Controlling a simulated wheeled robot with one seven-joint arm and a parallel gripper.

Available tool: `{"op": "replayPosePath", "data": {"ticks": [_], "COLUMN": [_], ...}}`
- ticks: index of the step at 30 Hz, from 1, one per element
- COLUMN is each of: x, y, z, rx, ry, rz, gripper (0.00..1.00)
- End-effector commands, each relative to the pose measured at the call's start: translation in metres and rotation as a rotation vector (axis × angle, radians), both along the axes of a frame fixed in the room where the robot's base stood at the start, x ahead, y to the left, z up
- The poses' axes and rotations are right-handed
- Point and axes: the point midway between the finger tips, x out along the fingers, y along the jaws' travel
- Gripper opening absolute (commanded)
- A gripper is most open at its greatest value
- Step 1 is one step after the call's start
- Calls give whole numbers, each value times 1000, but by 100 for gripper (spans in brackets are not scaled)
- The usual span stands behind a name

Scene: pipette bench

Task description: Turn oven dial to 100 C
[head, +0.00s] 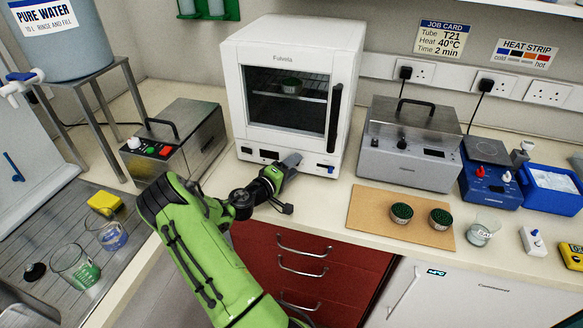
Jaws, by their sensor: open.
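The oven (237,100) is a white box on the bench against the back wall, with a dark glass door and a black upright handle on the right. My gripper (291,160) is open at the middle of this strip, between the display and the switch. I cannot make out the dial; the gripper covers the part of the strip in front of it. Whether the fingers touch the oven is not clear.
A metal bath (195,140) stands left of the oven, and another lidded metal bath (408,140) stands close on the right. A cork board (366,212) with two green-topped pots lies at front right. A narrow bare bench strip runs before the oven, above red drawers (300,240).

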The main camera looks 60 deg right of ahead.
Motion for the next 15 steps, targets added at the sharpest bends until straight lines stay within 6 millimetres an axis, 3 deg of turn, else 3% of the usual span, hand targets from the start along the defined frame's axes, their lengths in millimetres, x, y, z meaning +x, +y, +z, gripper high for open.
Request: {"op": "replayPosePath", "data": {"ticks": [2,12,15], "x": [0,0,0], "y": [0,1,1], "z": [0,0,0], "rx": [0,0,1], "ry": [0,0,-1], "rz": [0,-1,-1], "gripper": [55,3,0]}}
